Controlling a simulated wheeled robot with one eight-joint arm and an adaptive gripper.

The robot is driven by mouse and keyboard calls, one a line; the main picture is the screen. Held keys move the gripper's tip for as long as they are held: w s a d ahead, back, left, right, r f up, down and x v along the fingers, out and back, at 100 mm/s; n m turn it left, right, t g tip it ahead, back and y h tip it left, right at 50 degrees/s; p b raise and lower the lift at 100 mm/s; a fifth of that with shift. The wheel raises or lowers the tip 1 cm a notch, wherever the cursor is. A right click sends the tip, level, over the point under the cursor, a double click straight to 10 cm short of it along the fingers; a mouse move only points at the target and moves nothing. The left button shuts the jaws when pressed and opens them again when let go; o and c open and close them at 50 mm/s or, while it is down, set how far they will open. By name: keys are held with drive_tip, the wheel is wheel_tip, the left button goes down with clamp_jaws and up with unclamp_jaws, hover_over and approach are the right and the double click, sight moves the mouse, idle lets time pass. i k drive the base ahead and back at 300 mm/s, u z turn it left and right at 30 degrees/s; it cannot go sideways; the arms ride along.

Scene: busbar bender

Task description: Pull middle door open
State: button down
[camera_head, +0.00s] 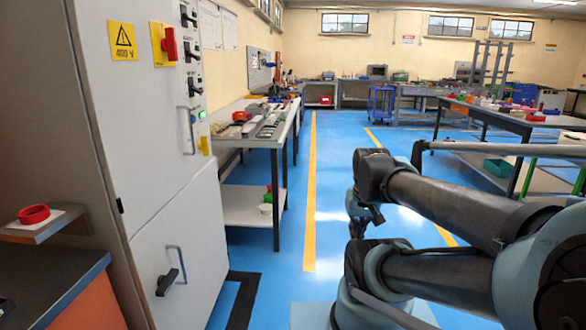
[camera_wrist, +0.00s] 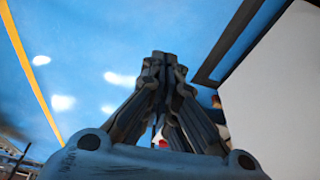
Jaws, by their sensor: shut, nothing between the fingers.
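A tall pale cabinet (camera_head: 120,40) stands at the left in the head view. Its upper door (camera_head: 140,120) carries a grey bar handle (camera_head: 188,130). Below it, a lower door (camera_head: 190,235) has a bar handle (camera_head: 177,264) and a black lever (camera_head: 167,282). Both doors look shut; which one counts as the middle door I cannot tell. My gripper (camera_head: 357,228) hangs over the floor, right of the cabinet and apart from it. In the wrist view my gripper (camera_wrist: 166,56) has its fingers together and empty. A white panel (camera_wrist: 285,95) fills the right there.
A red rotary switch (camera_head: 170,44) juts from the cabinet. A workbench (camera_head: 276,142) with tools stands beyond it. More tables (camera_head: 498,122) stand at the right. The blue floor (camera_head: 285,265) between is clear.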

sight(133, 92)
drive_tip(key=u, duration=1.55)
